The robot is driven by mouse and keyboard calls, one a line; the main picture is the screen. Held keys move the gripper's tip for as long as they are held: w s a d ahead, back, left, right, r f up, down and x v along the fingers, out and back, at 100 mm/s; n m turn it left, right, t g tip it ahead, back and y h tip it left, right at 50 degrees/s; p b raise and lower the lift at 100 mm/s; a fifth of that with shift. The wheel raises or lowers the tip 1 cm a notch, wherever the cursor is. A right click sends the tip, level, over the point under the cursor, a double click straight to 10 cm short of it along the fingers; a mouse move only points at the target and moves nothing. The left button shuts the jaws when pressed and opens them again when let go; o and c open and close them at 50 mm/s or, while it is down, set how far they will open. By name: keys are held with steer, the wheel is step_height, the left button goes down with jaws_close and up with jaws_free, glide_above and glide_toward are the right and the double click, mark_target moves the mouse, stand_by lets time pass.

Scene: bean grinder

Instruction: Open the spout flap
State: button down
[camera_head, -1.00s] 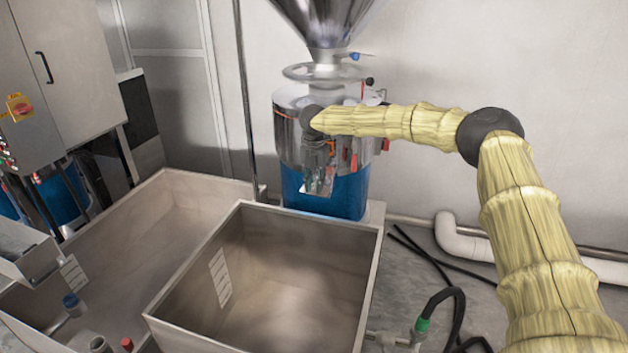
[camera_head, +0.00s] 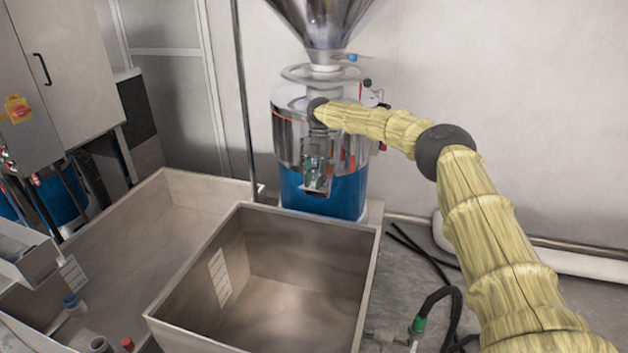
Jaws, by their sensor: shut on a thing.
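The grinder is a round metal body (camera_head: 287,131) on a blue lower drum (camera_head: 349,196), under a steel hopper (camera_head: 322,25). My gripper (camera_head: 317,178) is at the front of the grinder, at its spout, pointing down. It is shut on the small metal spout flap (camera_head: 318,189), which shows at its fingertips. The gripper and wrist cover most of the spout, and the exact contact and the flap's angle are too small to tell.
An open metal bin (camera_head: 362,285) stands in front of the grinder, with a larger bin (camera_head: 190,183) to its left. A grey cabinet (camera_head: 75,75) is at the left. A white pipe (camera_head: 570,262) and a black hose (camera_head: 440,300) lie at the right.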

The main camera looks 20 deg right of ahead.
stand_by(0.3)
steer(key=c, duration=1.3)
jaws_free()
steer(key=shift+o, duration=0.2)
step_height(320, 180, up, 10)
